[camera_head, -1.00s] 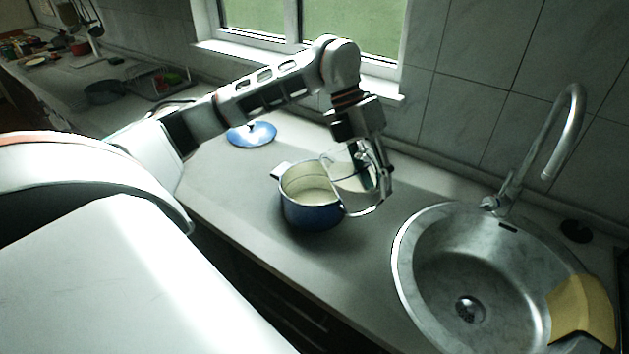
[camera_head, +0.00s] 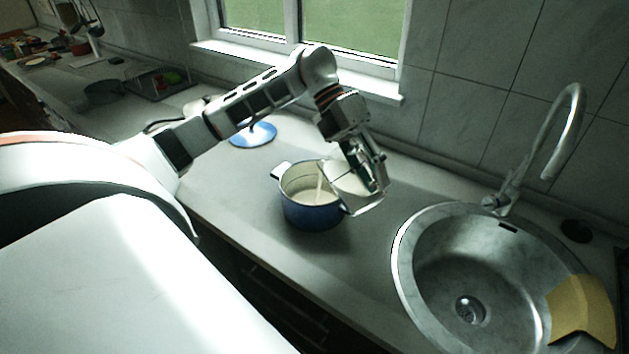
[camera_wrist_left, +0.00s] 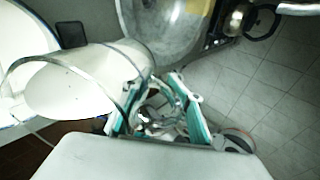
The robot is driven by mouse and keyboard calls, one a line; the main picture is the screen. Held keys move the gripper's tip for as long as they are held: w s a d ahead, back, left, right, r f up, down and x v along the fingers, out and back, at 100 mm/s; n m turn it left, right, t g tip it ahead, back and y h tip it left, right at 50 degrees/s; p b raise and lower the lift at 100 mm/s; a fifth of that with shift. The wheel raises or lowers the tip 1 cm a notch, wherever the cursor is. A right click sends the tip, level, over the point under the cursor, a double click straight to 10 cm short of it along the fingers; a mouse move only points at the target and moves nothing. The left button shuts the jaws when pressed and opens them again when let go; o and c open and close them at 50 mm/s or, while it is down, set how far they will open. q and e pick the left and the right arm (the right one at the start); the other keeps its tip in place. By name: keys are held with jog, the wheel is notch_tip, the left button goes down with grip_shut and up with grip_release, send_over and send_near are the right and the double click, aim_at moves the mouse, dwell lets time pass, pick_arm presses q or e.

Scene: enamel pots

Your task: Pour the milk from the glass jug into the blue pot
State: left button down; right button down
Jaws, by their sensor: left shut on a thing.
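The blue pot (camera_head: 310,214) stands on the counter left of the sink, with a cream inside and a pale handle. My left gripper (camera_head: 376,180) is shut on the glass jug (camera_head: 352,182), just right of and above the pot's rim. The jug is tilted towards the pot, and a thin stream of milk (camera_head: 319,183) falls from it into the pot. In the left wrist view the jug (camera_wrist_left: 85,85) with white milk lies beside the gripper (camera_wrist_left: 160,95), and part of the pot shows at the left edge. My right gripper is not in view.
A blue lid (camera_head: 252,134) lies on the counter behind and left of the pot. A round sink (camera_head: 405,262) with a tall faucet (camera_head: 569,120) is on the right. A yellow cloth (camera_head: 582,306) hangs over the sink's edge. A window is behind.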

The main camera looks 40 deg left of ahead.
pick_arm(q)
jog(key=shift+a+r+h, duration=0.15)
jog(key=shift+h, duration=0.15)
jog(key=shift+a+f+h, duration=0.3)
jog(key=shift+f+h, duration=0.05)
jog(key=shift+h, duration=0.35)
jog(key=shift+f, duration=0.1)
dwell(0.4)
jog(key=shift+a+r+h, duration=0.2)
jog(key=shift+a+h, duration=0.4)
jog(key=shift+h, duration=0.3)
dwell(0.4)
